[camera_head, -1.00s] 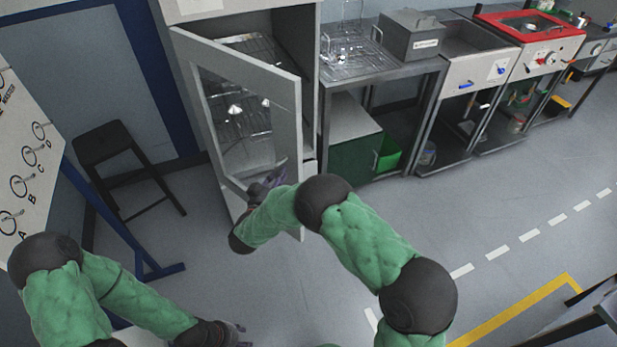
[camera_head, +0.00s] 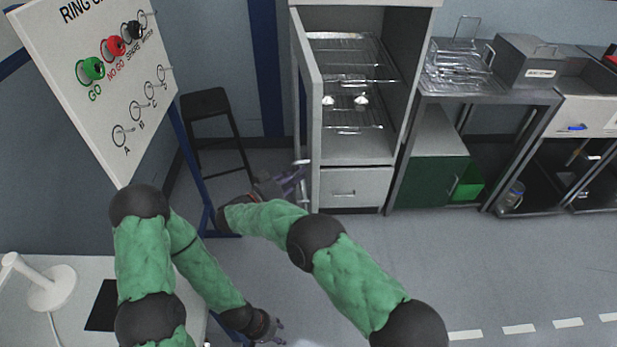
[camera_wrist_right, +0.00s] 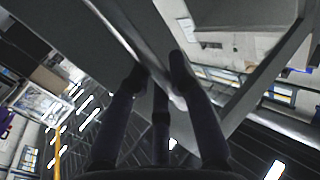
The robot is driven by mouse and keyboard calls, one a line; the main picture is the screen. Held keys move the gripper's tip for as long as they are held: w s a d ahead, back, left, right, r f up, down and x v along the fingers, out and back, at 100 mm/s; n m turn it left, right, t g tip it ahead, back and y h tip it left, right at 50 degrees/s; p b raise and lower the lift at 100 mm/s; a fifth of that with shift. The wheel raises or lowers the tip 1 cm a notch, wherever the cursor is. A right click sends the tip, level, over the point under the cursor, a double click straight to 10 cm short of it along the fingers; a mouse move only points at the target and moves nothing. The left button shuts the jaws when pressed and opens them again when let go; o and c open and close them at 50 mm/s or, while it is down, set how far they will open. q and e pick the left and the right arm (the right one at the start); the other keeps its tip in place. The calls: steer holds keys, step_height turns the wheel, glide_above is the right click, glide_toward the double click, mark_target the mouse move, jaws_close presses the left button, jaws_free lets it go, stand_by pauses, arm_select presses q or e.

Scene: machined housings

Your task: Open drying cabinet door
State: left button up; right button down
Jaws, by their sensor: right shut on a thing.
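The drying cabinet (camera_head: 355,150) stands at the back centre with its inside exposed. Its door (camera_head: 308,95) is swung wide open on the left and shows nearly edge-on. My right gripper (camera_head: 288,183) is at the door's lower outer side. In the right wrist view, the right gripper's fingers (camera_wrist_right: 158,72) are closed around the long bar of the door handle (camera_wrist_right: 128,32). My left gripper (camera_head: 277,328) hangs low at the bottom centre, away from the cabinet; its fingers are too small to read.
Wire shelves (camera_head: 350,62) and two small pale objects (camera_head: 361,99) are inside the cabinet. A black stool (camera_head: 205,105) and a ring board (camera_head: 100,90) stand to the left of the door. A steel bench (camera_head: 462,97) is on the right. Floor in front is clear.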

steer(key=a+m+g+h+b, duration=0.1)
steer(key=a+b, duration=0.1)
steer(key=a, duration=0.5)
steer(key=shift+a+f+m+g+h, duration=0.25)
steer(key=shift+a+m+g+h, duration=0.05)
steer(key=shift+m+g, duration=0.1)
steer(key=shift+s+a, duration=0.1)
steer(key=c, duration=1.1)
jaws_free()
steer(key=shift+r, duration=0.1)
steer(key=shift+r, duration=0.15)
